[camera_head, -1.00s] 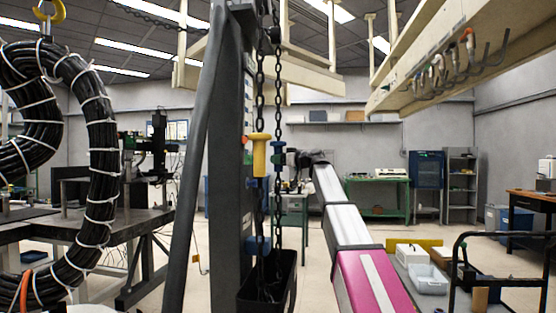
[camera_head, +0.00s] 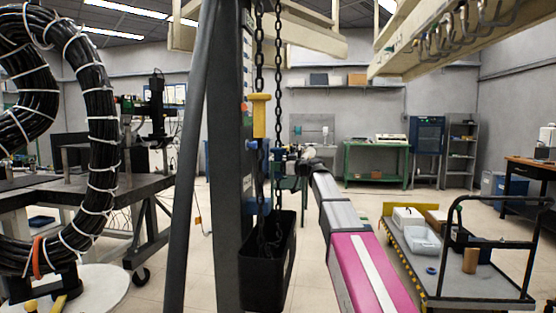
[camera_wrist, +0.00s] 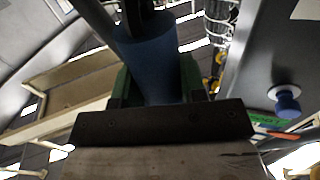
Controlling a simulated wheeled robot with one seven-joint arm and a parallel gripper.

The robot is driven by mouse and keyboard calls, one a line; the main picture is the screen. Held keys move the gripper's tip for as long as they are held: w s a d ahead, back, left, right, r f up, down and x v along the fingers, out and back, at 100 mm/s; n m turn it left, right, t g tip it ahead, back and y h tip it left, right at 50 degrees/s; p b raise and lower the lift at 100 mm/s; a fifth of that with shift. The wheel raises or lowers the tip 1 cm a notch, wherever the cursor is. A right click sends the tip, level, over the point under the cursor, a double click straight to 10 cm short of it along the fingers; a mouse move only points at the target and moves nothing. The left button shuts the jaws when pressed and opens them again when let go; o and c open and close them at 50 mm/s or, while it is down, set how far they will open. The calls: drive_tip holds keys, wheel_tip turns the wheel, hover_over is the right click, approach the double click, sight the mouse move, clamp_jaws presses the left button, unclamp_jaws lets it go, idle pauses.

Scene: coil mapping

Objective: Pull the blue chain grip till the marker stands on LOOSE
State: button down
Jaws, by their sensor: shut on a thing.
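The blue chain grip (camera_wrist: 155,70) is a blue cylinder between the green jaw pads of my gripper (camera_wrist: 155,85) in the wrist view. My gripper is shut on it. In the head view my gripper (camera_head: 284,154) is at the right-hand strand of the hanging chain (camera_head: 278,70), beside the dark post (camera_head: 227,170). The blue grip is small and partly hidden there. A yellow grip (camera_head: 260,115) hangs on the left-hand strand, higher than my gripper. The scale plate (camera_head: 247,85) on the post is seen edge-on; its lettering and the marker's position cannot be read.
A black chain bin (camera_head: 266,265) hangs below the strands. Blue knobs (camera_head: 252,145) stick out from the post. A thick cable coil (camera_head: 98,130) hangs at left. A cart (camera_head: 470,285) with boxes stands at right. Floor behind my arm is clear.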

drive_tip(key=shift+f, duration=0.15)
drive_tip(key=c, duration=0.7)
unclamp_jaws()
drive_tip(key=shift+d, duration=0.1)
drive_tip(key=v, duration=1)
drive_tip(key=shift+s+d, duration=0.2)
drive_tip(key=shift+d, duration=0.1)
